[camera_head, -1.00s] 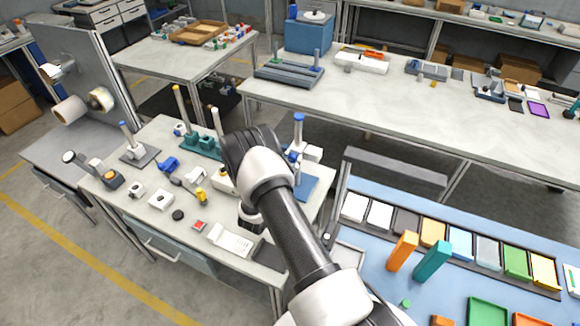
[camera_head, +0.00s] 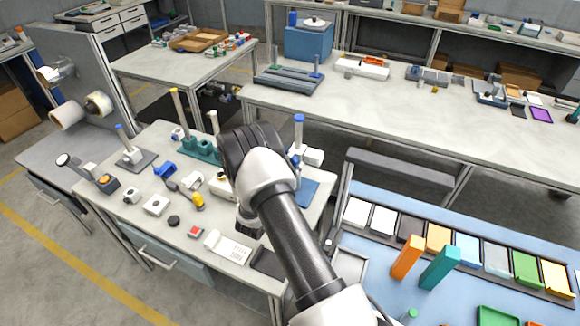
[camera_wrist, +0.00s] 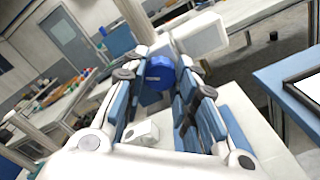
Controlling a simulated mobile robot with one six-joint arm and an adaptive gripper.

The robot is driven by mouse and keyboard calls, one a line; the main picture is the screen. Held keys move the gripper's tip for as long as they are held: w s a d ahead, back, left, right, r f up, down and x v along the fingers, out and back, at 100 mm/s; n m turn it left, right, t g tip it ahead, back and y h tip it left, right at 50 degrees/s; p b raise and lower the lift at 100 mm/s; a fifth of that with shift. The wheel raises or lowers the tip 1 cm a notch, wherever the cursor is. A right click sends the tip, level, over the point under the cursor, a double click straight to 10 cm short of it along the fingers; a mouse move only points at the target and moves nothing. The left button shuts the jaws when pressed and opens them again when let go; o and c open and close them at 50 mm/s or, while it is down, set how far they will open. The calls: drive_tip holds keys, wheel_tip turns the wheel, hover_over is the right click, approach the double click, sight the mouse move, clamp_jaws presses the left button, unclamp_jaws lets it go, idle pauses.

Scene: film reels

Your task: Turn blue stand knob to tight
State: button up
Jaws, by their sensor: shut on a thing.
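The blue stand shows in the head view just right of my wrist, with a blue-topped upright post (camera_head: 298,128), a white clamp block (camera_head: 313,157) and a flat blue base (camera_head: 308,192). In the wrist view the blue knob (camera_wrist: 158,74) sits between the fingers of my gripper (camera_wrist: 163,64), in front of a white block (camera_wrist: 200,34). My gripper is shut on the knob, with a finger on each side. In the head view my arm hides the fingers and most of the knob. I cannot read whether the knob is tight.
Other stands are close by on the same table: a teal one (camera_head: 203,150) behind my wrist and a grey one (camera_head: 137,160) at left. Small parts crowd the table front, including a yellow piece (camera_head: 198,201). A bench with coloured trays (camera_head: 438,238) is at right.

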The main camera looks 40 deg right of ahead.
drive_tip(key=o, duration=1.1)
drive_tip(key=v, duration=1.2)
drive_tip(key=shift+w, duration=0.1)
